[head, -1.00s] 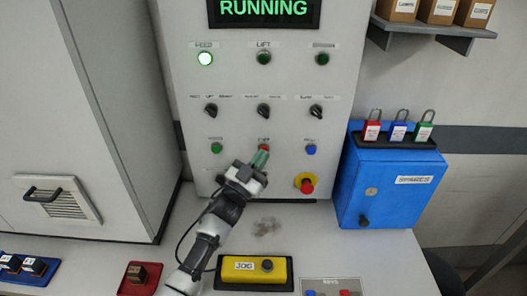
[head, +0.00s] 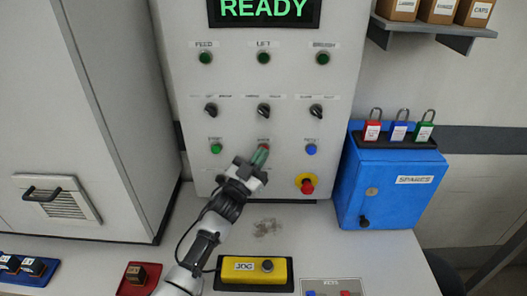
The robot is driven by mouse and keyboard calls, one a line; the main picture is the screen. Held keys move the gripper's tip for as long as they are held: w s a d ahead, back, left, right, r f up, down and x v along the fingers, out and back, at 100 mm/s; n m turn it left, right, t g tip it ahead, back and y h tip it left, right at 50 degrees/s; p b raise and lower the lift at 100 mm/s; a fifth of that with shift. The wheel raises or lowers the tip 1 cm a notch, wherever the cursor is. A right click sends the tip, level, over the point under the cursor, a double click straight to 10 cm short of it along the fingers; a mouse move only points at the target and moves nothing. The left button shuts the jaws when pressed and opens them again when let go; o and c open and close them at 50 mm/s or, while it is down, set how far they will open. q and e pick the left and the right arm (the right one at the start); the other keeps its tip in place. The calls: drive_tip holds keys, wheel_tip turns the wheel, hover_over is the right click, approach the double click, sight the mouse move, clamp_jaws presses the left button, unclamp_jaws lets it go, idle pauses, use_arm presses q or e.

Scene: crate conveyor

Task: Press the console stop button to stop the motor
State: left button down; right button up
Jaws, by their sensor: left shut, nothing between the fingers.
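The console panel (head: 340,120) stands upright at the back of the table. Its display (head: 264,9) reads READY in green. The red stop button (head: 264,148) is in the middle of the lower row, between a green button (head: 216,149) and a blue button (head: 311,149). My left gripper (head: 261,157) is shut and empty, with its green fingertips at the stop button and partly covering it. I cannot tell whether they touch it. My right gripper is not in view.
A red emergency knob (head: 306,185) on a yellow base sits right of my gripper. Three selector knobs (head: 264,110) are above. A yellow JOG box (head: 252,269) lies in front. A blue cabinet (head: 392,187) with padlocks stands at right.

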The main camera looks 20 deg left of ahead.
use_arm(q)
drive_tip(key=shift+s, duration=0.15)
drive_tip(key=shift+s+d+p, duration=0.25)
drive_tip(key=shift+s+p, duration=0.25)
drive_tip(key=shift+s, duration=0.2)
drive_tip(key=s+p, duration=0.1)
drive_tip(key=s, duration=0.1)
drive_tip(key=s+d+p, duration=0.1)
drive_tip(key=s, duration=0.1)
drive_tip(key=shift+s+d+p, duration=0.2)
drive_tip(key=shift+s+p, duration=0.1)
drive_tip(key=shift+s, duration=0.1)
idle(0.4)
